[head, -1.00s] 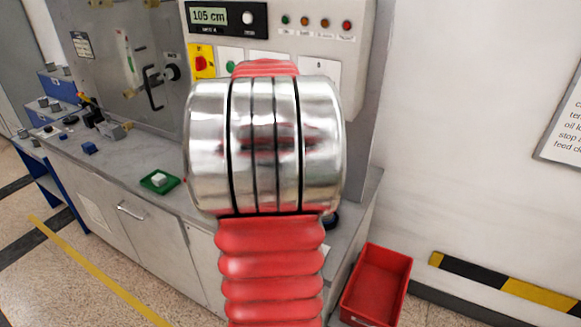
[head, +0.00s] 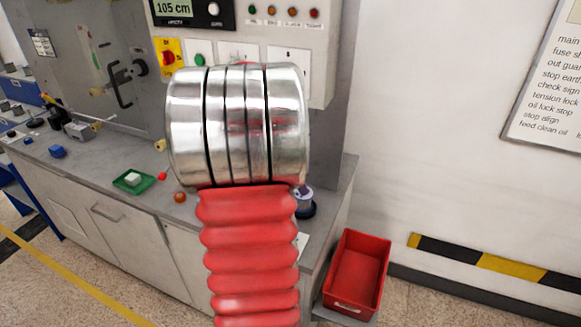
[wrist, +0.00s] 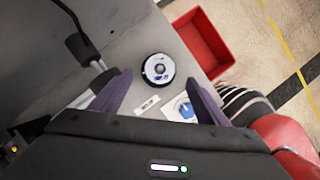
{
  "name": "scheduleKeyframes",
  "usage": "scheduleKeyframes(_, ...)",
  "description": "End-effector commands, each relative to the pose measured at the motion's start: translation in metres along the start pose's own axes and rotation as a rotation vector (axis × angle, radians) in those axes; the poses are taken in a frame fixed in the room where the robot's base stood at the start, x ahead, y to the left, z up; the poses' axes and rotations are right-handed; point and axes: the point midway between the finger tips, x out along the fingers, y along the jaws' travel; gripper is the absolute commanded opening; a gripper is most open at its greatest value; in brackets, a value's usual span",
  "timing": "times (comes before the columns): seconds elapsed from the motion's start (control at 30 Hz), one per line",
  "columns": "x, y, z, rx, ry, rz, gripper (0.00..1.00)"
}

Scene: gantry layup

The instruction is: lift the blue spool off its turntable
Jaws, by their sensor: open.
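The height gap cannot be told. My arm hides the gripper in the head view.
A red bin (head: 357,275) is beside the bench's right end. A green tray (head: 133,181) with a white block and an orange ball (head: 180,197) lie left of my arm. A white label (wrist: 147,105) and a card with a blue shape (wrist: 181,110) lie near the spool.

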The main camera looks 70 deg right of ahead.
Motion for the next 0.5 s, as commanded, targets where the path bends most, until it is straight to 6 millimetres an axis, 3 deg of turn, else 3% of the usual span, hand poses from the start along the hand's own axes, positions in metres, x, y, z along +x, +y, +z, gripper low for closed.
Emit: scheduleKeyframes(0.5, 0.071, 0.0, 0.0, 0.001, 0.001, -0.002, 0.69)
